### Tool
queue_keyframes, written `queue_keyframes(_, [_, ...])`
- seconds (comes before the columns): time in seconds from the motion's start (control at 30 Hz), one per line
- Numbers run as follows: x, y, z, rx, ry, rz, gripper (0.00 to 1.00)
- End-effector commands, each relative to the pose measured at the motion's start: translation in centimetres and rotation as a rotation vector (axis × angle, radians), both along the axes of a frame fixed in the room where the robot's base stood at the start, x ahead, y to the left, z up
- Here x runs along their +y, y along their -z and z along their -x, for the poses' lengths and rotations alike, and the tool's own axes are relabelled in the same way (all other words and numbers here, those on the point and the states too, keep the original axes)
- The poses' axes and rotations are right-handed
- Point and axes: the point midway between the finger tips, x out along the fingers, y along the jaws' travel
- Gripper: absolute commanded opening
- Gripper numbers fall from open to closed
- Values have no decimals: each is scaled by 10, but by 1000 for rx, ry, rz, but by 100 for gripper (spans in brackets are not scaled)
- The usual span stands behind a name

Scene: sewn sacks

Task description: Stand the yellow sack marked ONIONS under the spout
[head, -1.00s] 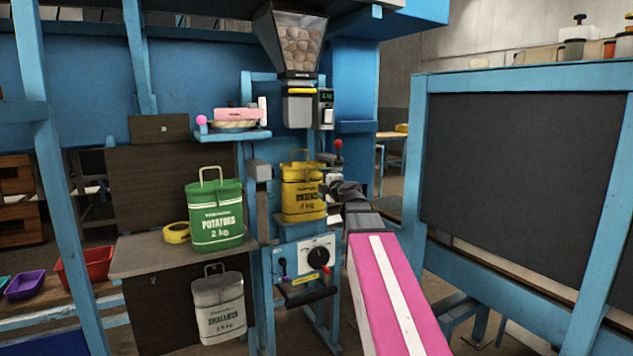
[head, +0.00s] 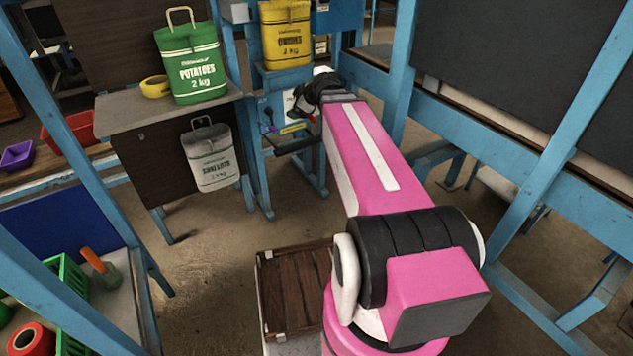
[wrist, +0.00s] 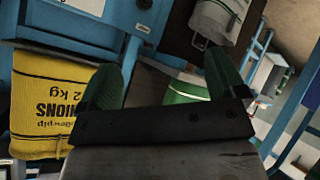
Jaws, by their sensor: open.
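The yellow sack marked ONIONS (head: 287,38) stands upright on a small blue stand in the head view, its top close to the frame edge. In the wrist view the sack (wrist: 45,105) appears upside down at the left, beside my gripper and not between its fingers. My gripper (wrist: 165,82) is open and empty, with its two green fingertips apart. In the head view my wrist is in front of and below the sack, and the fingers are hard to make out. The spout is outside both current views.
The green POTATOES sack (head: 190,65) stands on a grey bench (head: 125,118) beside yellow tape (head: 156,86). A grey SHALLOTS sack (head: 211,157) hangs on the bench front. A control panel is partly hidden behind my wrist. A wooden crate (head: 290,290) sits on the floor near my base.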

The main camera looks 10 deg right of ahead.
Motion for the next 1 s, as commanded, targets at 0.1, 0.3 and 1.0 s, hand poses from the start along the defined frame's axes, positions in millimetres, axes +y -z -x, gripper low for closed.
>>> queue_keyframes(0.1, [4,51,31,227,113,-59,90])
queue_keyframes(0.3, [2,125,86,583,392,-104,90])
queue_keyframes(1.0, [-24,211,186,961,1079,-42,0])
